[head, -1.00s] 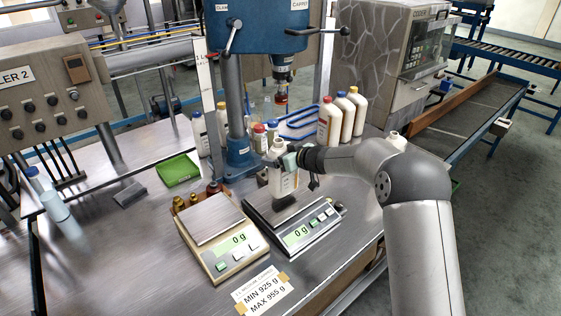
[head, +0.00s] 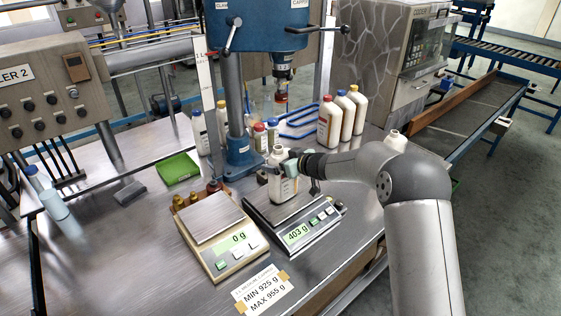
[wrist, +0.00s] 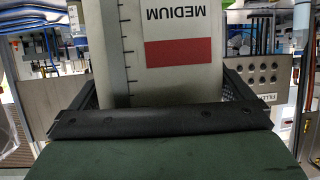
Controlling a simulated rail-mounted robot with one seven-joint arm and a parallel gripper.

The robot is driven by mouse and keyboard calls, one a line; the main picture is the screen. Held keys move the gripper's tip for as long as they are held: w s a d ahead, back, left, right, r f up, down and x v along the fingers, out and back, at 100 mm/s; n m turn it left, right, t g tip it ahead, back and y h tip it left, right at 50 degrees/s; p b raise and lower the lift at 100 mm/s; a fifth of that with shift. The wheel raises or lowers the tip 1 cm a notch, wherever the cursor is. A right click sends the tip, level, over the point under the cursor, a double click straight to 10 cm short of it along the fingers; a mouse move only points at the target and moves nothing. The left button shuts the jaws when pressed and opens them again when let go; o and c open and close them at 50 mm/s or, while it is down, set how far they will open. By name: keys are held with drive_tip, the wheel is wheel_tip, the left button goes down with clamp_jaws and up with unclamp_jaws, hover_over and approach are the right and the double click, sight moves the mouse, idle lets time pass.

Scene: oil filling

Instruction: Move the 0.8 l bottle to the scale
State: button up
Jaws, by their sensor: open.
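The open, uncapped white bottle (head: 281,181) stands upright on the plate of the right scale (head: 295,222), whose display reads 403 g. My gripper (head: 287,168) is at the bottle from the right side, its jaws open around it. In the wrist view the bottle (wrist: 158,75) fills the middle between the fingers, with a red block and the word MEDIUM upside down on its label. The fingertips are partly hidden by the bottle.
A left scale (head: 212,232) reads 0 g and is empty. A green tray (head: 178,169) lies at left. Another uncapped bottle (head: 396,141) stands behind my arm.

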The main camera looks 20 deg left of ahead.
drive_tip(key=s+d+r+m+t+h+b, duration=0.1)
drive_tip(key=d+r+h, duration=0.15)
drive_tip(key=d, duration=0.45)
drive_tip(key=s+d+r+m+t+h, duration=0.1)
drive_tip(key=s+d+r+m+t, duration=0.15)
drive_tip(key=d, duration=0.45)
drive_tip(key=d+r+m+t+h+b, duration=0.1)
drive_tip(key=d+r+h, duration=0.1)
drive_tip(key=d+r, duration=0.35)
drive_tip(key=s+d+f+m+g+h, duration=0.1)
drive_tip(key=s+d+m+h, duration=0.15)
drive_tip(key=s+d, duration=0.4)
drive_tip(key=s+d+m+h, duration=0.2)
drive_tip(key=s+d+h, duration=0.15)
drive_tip(key=d, duration=0.65)
drive_tip(key=s+d+f+m+g, duration=0.2)
drive_tip(key=s+d+g, duration=0.1)
drive_tip(key=s, duration=1.1)
drive_tip(key=s+d+f+m+g, duration=0.1)
drive_tip(key=s+d+f+g, duration=0.2)
drive_tip(key=s, duration=1.2)
drive_tip(key=shift+f+m+g, duration=0.15)
drive_tip(key=shift+m+g, duration=0.25)
drive_tip(key=shift+g, duration=0.85)
drive_tip(key=shift+w+h, duration=0.1)
drive_tip(key=shift+h, duration=0.15)
